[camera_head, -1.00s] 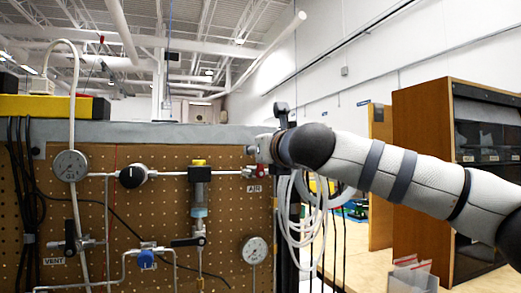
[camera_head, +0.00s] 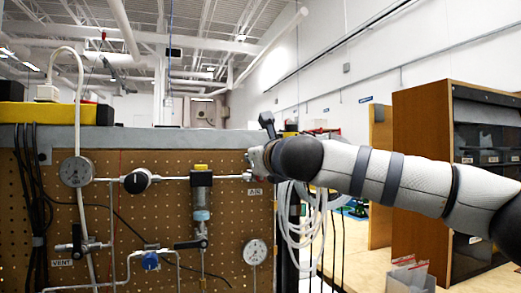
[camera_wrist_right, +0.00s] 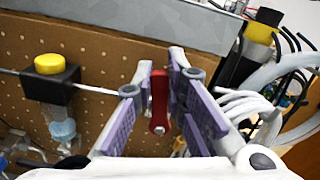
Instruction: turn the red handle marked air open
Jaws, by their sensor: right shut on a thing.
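The red handle (camera_wrist_right: 159,100) shows in the right wrist view between the purple-padded fingers of my right gripper (camera_wrist_right: 161,78). The gripper is shut on it. The handle points roughly up and down in that view, crosswise to the thin metal pipe (camera_wrist_right: 95,89) that runs in from the left. In the head view my right gripper (camera_head: 258,158) is at the right end of this pipe, just above the AIR label (camera_head: 255,192). There the wrist hides most of the handle. My left gripper is in neither view.
The brown pegboard (camera_head: 120,225) carries a yellow-topped filter (camera_head: 201,180), a black knob (camera_head: 137,181), two gauges and a blue knob (camera_head: 150,261). Coiled white tubes (camera_head: 298,225) hang just right of the board, below my right wrist. A wooden cabinet (camera_head: 422,130) stands at the right.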

